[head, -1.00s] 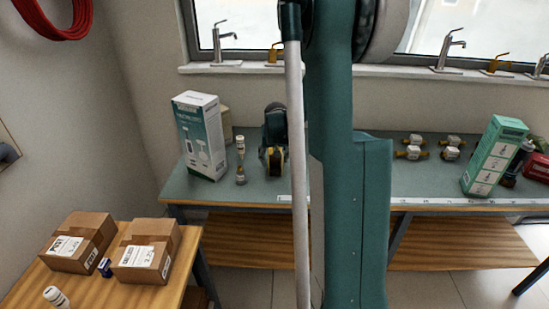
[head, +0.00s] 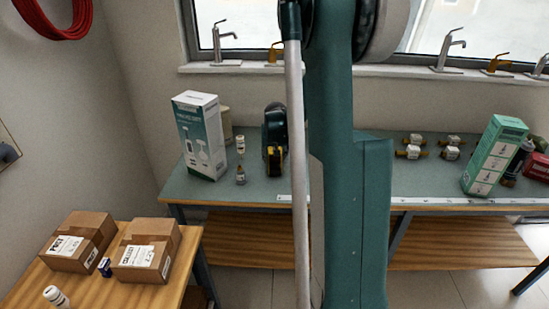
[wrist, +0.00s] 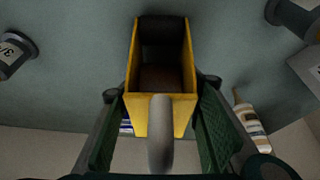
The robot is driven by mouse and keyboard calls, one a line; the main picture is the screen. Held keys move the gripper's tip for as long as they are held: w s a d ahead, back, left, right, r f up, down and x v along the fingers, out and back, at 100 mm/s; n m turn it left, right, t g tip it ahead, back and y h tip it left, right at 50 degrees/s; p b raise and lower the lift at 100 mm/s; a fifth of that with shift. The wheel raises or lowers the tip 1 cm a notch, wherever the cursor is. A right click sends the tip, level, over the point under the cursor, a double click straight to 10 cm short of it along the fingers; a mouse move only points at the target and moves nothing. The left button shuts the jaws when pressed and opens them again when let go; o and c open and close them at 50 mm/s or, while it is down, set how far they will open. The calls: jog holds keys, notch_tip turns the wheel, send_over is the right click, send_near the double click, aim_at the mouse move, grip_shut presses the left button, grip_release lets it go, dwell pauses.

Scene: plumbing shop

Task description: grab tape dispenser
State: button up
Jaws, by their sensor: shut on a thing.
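The tape dispenser (wrist: 186,70), yellow with a dark inside, sits between the two green finger pads of my gripper (wrist: 160,95) in the wrist view. The pads press on its sides, so my gripper is shut on it. A rounded grey part stands at its near end. In the head view, the yellow and black dispenser (head: 273,160) shows below my dark green gripper (head: 274,140), over the left part of the grey-green bench top. My arm's pole hides some of the space at its right. I cannot tell whether it touches the bench.
A white faucet box (head: 200,135) and small bottles (head: 240,160) stand close on the left of the bench (head: 340,200). Brass valves (head: 413,152) and a green box (head: 494,157) are farther right. Cardboard boxes (head: 148,250) lie on the wooden table in front.

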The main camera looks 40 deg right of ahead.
jog(key=shift+r+p, duration=1.05)
jog(key=shift+r, duration=3.95)
